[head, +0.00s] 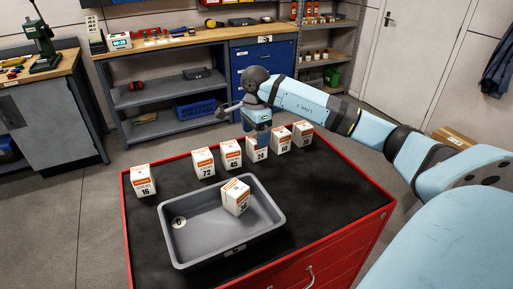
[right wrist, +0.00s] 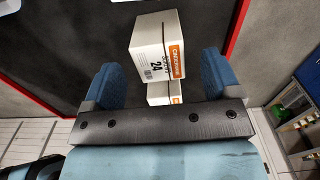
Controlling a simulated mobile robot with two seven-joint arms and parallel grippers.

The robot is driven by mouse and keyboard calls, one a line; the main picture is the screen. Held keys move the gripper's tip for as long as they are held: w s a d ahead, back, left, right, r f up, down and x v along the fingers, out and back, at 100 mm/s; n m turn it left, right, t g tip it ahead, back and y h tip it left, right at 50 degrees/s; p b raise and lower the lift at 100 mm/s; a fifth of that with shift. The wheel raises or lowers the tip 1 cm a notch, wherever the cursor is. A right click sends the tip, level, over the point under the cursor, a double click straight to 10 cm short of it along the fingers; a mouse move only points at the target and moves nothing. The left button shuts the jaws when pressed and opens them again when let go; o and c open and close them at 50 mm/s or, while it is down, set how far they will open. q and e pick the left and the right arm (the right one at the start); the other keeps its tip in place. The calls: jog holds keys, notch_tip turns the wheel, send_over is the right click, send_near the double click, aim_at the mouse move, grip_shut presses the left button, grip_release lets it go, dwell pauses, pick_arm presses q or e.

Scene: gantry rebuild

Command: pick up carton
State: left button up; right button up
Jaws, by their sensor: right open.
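Several white cartons with orange bands stand on the black top of a red cabinet. My right gripper (head: 257,140) points down at the back row, over the carton marked 24 (head: 257,153) and hiding part of it. In the right wrist view, the gripper (right wrist: 160,62) is open, with blue fingers on either side of carton 24 (right wrist: 156,47) and no clear contact. Part of another white box face (right wrist: 160,91) shows below it. Carton 72 (head: 203,162), carton 45 (head: 231,155) and carton 60 (head: 281,140) stand in the same row. My left gripper is not in view.
A grey tray (head: 183,247) sits at the front of the cabinet top (head: 330,190), holding one carton (head: 236,198). Carton 16 (head: 143,181) stands at the left, and another carton (head: 302,134) at the row's right end. The top's right side is clear.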

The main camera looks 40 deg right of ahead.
notch_tip(320, 180, down, 6)
jog(key=shift+d+r, duration=0.1)
jog(key=shift+d, duration=0.05)
jog(key=shift+s, duration=0.1)
jog(key=c, duration=1.1)
jog(key=shift+r, duration=0.1)
